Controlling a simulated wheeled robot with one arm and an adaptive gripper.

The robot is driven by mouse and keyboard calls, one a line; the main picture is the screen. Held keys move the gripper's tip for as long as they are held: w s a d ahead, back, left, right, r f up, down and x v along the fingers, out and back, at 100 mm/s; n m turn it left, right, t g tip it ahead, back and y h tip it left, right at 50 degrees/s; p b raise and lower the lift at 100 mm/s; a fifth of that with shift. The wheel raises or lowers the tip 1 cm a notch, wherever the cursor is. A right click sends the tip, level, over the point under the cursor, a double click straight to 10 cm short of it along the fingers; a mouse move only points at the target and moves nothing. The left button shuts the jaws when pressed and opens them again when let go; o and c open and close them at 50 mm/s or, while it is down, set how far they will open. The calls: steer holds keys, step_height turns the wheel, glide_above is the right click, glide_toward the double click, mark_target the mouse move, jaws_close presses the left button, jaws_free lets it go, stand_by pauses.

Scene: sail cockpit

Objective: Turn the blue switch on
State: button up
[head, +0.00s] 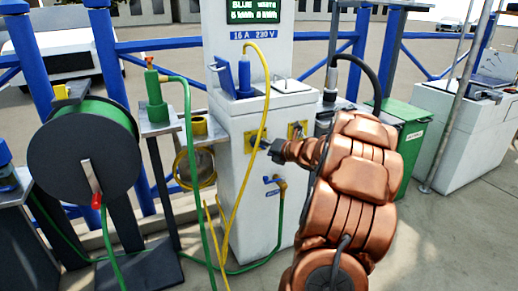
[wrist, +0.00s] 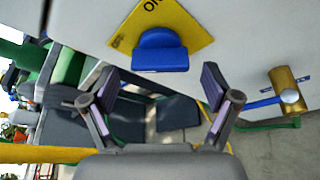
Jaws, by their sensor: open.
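The blue switch (wrist: 160,55) is a rounded blue knob on a yellow plate (wrist: 178,22) on the pedestal's pale face in the wrist view. The plate is marked OFF at its left corner and ON at its top edge. Which mark the knob points to, I cannot tell. My gripper (wrist: 160,88) is open and empty, one finger to each side below the knob, apart from it. In the head view my gripper (head: 272,150) is in front of the left yellow plate (head: 250,141); the knob is hidden there behind my gripper.
A second yellow plate (head: 299,129) sits to the right on the white pedestal (head: 225,190). A brass tap (wrist: 290,90) with a blue lever is at the right in the wrist view. A yellow cable (head: 267,95) hangs down the pedestal's front. A green hose reel (head: 85,150) stands left.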

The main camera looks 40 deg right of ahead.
steer(key=shift+x, duration=1.2)
steer(key=c, duration=1.1)
